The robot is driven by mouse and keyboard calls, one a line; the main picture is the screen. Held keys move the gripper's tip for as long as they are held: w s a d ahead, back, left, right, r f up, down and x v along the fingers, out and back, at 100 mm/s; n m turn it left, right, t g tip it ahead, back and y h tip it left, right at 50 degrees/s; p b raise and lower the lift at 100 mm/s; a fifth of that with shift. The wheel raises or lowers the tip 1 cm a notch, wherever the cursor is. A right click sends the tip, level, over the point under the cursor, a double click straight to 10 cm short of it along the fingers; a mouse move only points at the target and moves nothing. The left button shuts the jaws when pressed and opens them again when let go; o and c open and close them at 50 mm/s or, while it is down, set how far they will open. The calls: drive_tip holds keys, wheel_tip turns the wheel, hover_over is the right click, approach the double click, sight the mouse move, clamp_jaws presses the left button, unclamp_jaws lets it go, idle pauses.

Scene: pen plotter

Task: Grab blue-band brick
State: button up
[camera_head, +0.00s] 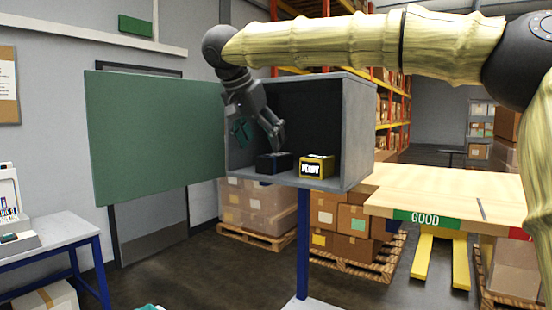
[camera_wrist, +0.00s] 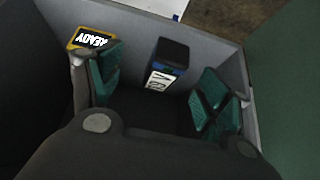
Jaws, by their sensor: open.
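The blue-band brick (camera_head: 273,163) is a dark block on the floor of the open grey box, at its left. In the wrist view the dark brick (camera_wrist: 171,56) shows a blue band and a white label, ahead of the gap between my fingers. A yellow-band brick (camera_head: 316,168) with a READY label sits to its right; in the wrist view this brick (camera_wrist: 90,39) is at upper left, beside a finger. My gripper (camera_head: 260,136) is open and empty at the box's mouth, above the blue-band brick. Its green pads (camera_wrist: 158,90) are spread wide.
The grey box (camera_head: 351,130) stands on a blue post, its green door (camera_head: 150,138) swung open to the left. Box walls lie close around my fingers. A wooden table (camera_head: 440,190) with a GOOD label (camera_head: 425,218) stands to the right.

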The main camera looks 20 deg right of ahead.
sight(274, 155)
drive_tip(key=w, duration=0.1)
drive_tip(key=w+d+f, duration=0.1)
drive_tip(key=w, duration=0.1)
drive_tip(key=w+d, duration=0.1)
drive_tip(key=w, duration=0.1)
drive_tip(key=shift+d+f+p, duration=0.25)
drive_tip(key=shift+p, duration=0.15)
drive_tip(key=shift+s+d+r, duration=0.15)
drive_tip(key=shift+s+d, duration=0.05)
drive_tip(key=shift+d, duration=0.05)
drive_tip(key=shift+s+d+r, duration=0.15)
drive_tip(key=shift+s+d, duration=0.05)
drive_tip(key=shift+s, duration=0.35)
drive_tip(key=x, duration=0.3)
drive_tip(key=w+p+x, duration=0.1)
drive_tip(key=shift+a, duration=0.15)
drive_tip(key=shift+s+d+f, duration=0.1)
drive_tip(key=shift+d+f, duration=0.15)
drive_tip(key=shift+f, duration=0.25)
drive_tip(key=shift+w+a+f, duration=0.1)
drive_tip(key=shift+w, duration=0.1)
drive_tip(key=shift+s, duration=0.1)
drive_tip(key=c, duration=1.4)
